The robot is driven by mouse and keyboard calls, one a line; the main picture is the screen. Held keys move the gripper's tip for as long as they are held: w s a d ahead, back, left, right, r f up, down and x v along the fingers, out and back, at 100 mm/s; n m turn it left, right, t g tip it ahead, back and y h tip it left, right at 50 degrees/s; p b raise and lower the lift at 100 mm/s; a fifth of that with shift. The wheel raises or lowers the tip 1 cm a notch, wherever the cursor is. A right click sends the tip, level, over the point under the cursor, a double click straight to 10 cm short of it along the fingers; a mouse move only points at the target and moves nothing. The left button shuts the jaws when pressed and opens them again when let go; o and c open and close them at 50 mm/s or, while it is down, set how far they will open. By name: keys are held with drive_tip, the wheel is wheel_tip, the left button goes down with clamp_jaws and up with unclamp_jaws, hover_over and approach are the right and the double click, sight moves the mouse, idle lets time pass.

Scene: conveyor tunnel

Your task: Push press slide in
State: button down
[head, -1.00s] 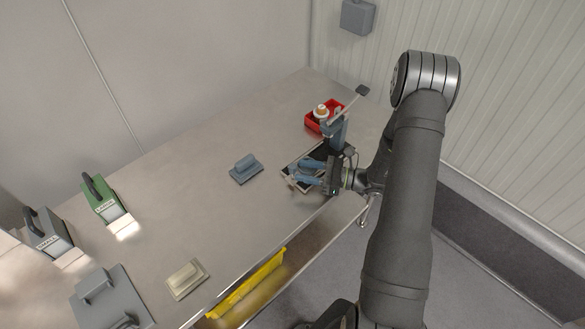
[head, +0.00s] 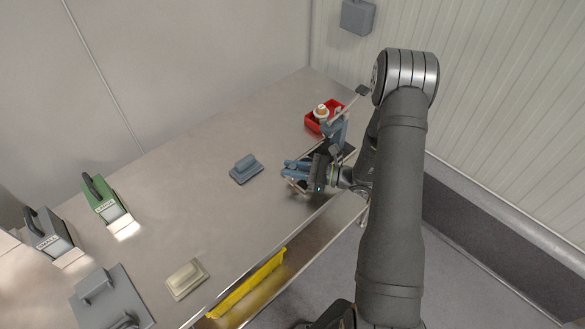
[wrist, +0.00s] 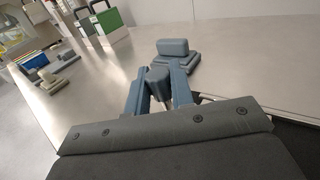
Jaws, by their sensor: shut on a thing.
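The press (head: 336,128) is blue-grey with a long lever arm raised up to the right. It stands near the right end of the steel table, and my gripper partly hides its lower part and the slide area. My gripper (head: 287,169) is low over the table in front of the press, its blue fingers pointing left. I take this to be the slide's handle; how far the slide sits in the press is hidden.
A separate blue-grey block with a handle (head: 246,169) lies left of my gripper. A red bin (head: 312,123) stands behind the press. Green (head: 106,203) and grey (head: 48,236) handled boxes, a grey plate (head: 122,285) and a beige block (head: 186,279) are farther left.

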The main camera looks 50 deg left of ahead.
drive_tip(key=w, duration=0.9)
drive_tip(key=c, duration=1.3)
unclamp_jaws()
drive_tip(key=shift+w, duration=0.15)
drive_tip(key=v, duration=1.7)
drive_tip(key=shift+d, duration=0.2)
drive_tip(key=x, duration=1.7)
drive_tip(key=shift+s+a, duration=0.25)
drive_tip(key=shift+s, duration=0.05)
